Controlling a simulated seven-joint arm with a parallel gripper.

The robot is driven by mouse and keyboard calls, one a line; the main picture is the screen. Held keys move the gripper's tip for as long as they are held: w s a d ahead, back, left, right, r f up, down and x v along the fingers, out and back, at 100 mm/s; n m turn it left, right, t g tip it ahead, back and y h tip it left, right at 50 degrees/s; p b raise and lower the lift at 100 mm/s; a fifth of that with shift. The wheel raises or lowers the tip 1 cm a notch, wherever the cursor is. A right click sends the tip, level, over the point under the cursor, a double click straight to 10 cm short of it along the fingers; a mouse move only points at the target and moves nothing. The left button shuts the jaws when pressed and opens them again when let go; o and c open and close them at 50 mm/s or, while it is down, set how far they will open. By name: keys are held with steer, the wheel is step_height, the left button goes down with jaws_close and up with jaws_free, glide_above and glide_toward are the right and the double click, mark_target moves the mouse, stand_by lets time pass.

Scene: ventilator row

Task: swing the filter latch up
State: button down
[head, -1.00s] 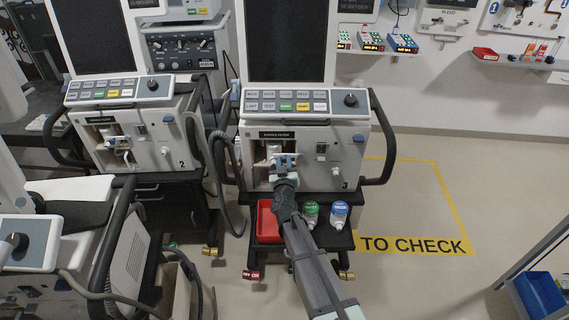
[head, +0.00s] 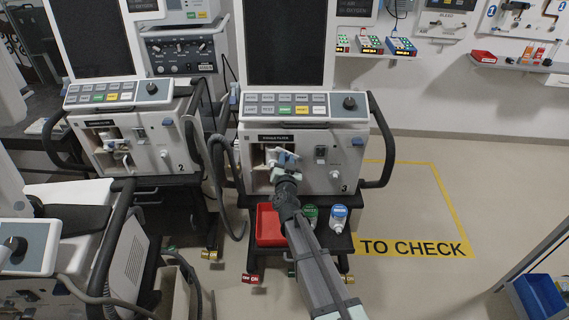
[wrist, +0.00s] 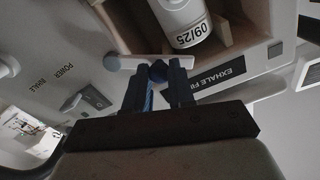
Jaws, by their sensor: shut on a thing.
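The filter latch is a white bar (wrist: 135,62) with a blue knob (wrist: 157,71) in the wrist view. It lies across the edge of the filter opening. My gripper (wrist: 158,84) is shut on the blue knob, one finger on each side. In the head view my gripper (head: 285,170) is at the front of ventilator 3 (head: 318,175), largely covering the latch. Behind the latch, the white filter (wrist: 183,20) marked 09/25 sits in the open compartment (wrist: 222,28).
A rotary knob (head: 349,103) and keypad are above the opening. A red tray (head: 268,226), a green-capped bottle (head: 309,214) and a blue-capped bottle (head: 338,217) stand on the shelf below. Ventilator 2 (head: 130,140) stands to the left.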

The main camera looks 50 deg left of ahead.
steer(key=w+d+r+m, duration=0.1)
steer(key=m, duration=0.2)
steer(key=w+m, duration=0.1)
steer(key=m, duration=0.2)
steer(key=w+d+r+m, duration=0.1)
steer(key=m, duration=0.2)
steer(key=shift+d+r+m, duration=0.3)
steer(key=shift+d+r, duration=0.05)
steer(key=shift+w+d+m, duration=0.2)
steer(key=shift+w+m, duration=0.05)
steer(key=shift+m, duration=0.35)
steer(key=shift+w+d+m, duration=0.15)
steer(key=shift+w+m, duration=0.05)
steer(key=shift+m, duration=0.4)
steer(key=c, duration=1)
jaws_free()
steer(key=shift+o, duration=0.3)
steer(key=shift+d, duration=0.1)
